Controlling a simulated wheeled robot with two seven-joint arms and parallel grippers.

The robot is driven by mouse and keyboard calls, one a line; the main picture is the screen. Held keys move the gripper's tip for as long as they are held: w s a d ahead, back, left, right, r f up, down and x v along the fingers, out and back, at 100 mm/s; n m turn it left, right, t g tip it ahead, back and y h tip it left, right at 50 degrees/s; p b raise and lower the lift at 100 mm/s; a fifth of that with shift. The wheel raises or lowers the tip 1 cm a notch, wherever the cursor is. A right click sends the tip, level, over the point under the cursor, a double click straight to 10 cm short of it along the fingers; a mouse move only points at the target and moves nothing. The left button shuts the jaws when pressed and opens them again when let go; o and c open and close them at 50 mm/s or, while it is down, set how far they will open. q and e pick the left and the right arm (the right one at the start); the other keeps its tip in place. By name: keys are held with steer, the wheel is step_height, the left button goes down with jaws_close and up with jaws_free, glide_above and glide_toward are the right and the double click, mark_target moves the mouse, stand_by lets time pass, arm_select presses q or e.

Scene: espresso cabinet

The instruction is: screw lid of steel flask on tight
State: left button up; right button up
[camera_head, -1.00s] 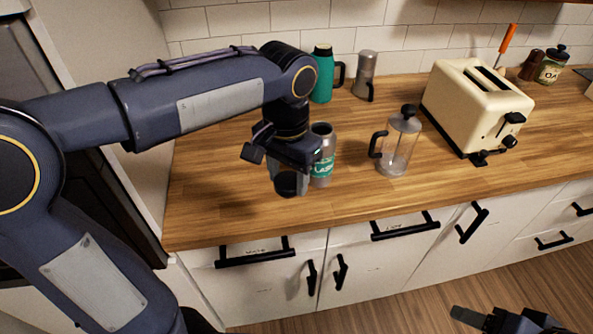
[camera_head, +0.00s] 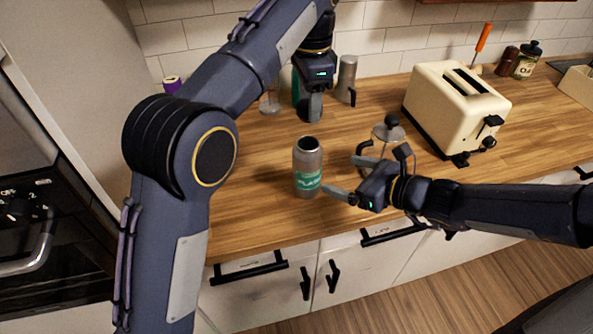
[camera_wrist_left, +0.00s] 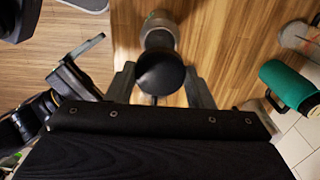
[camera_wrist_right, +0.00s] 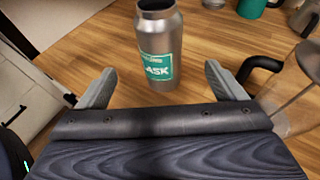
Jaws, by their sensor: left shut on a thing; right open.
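The steel flask (camera_head: 308,170) with a green label stands upright on the wooden counter, its dark mouth uncovered. It also shows in the right wrist view (camera_wrist_right: 160,45) and, partly hidden, in the left wrist view (camera_wrist_left: 160,30). My left gripper (camera_head: 313,112) is behind the flask in the head view, shut on the round black lid (camera_wrist_left: 160,72). The lid is apart from the flask; its height above the counter is hard to tell. My right gripper (camera_head: 350,177) is open and empty, its fingers pointing at the flask from the right. The flask stands just beyond its fingertips (camera_wrist_right: 160,75).
A French press (camera_head: 385,140) stands close behind my right gripper, its handle near a finger. A teal flask (camera_wrist_left: 290,85) and a steel grinder-like container (camera_head: 347,78) stand at the back. A cream toaster (camera_head: 455,105) is at right. The counter left of the flask is clear.

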stand_by(0.3)
steer(key=x, duration=1.2)
steer(key=shift+c, duration=0.4)
steer(key=c, duration=1.4)
arm_select(q)
glide_above(308, 148)
steer(key=shift+f, duration=2.45)
steer(key=shift+f, duration=0.9)
steer(key=shift+f, duration=0.5)
